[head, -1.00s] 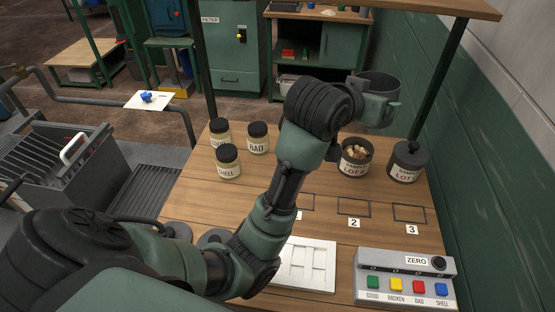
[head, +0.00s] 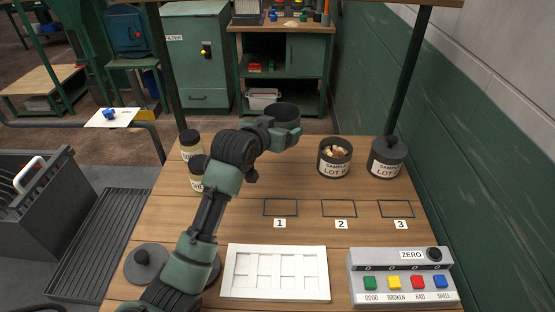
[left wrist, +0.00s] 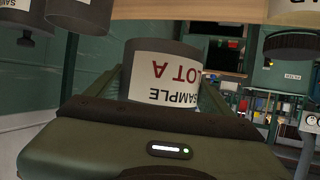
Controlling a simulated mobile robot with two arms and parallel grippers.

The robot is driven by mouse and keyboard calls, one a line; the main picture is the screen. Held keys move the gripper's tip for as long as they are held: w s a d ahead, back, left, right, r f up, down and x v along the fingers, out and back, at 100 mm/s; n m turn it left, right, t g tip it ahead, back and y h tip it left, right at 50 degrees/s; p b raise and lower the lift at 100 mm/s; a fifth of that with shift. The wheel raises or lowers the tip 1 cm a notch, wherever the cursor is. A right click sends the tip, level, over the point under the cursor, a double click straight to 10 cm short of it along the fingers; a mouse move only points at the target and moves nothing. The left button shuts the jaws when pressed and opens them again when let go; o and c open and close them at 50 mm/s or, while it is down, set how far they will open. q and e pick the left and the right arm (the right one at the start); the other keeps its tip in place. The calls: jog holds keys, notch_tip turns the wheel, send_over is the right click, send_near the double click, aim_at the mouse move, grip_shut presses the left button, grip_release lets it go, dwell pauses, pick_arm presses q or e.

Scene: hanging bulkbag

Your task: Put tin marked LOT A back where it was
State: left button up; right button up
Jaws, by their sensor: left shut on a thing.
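The tin marked LOT A (head: 284,113) is lidless and held in my left gripper (head: 283,136), raised at the table's far side. Its inside looks dark; I cannot see any contents. In the left wrist view the tin (left wrist: 160,72) shows between the fingers, its SAMPLE LOT A label upside down in that picture. A second open tin (head: 335,158), its lot letter hard to read, holds pale pieces and stands right of the held tin. A lidded tin (head: 386,158) stands further right. My right gripper is not in view.
Three marked outlines numbered 1 (head: 280,208), 2 (head: 339,209) and 3 (head: 396,209) are empty. A white divided tray (head: 276,294) and a button box (head: 402,272) lie in front. Jars (head: 190,145) stand left. A dark lid (head: 146,263) lies at front left. Table (head: 300,185) left of the open tin is bare.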

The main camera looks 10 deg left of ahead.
pick_arm(q)
notch_tip(320, 180, down, 11)
dwell(0.4)
jog(key=shift+f, duration=0.1)
jog(key=o, duration=1.5)
jog(key=shift+o, duration=0.2)
jog(key=v, duration=1.2)
jog(key=shift+r, duration=0.25)
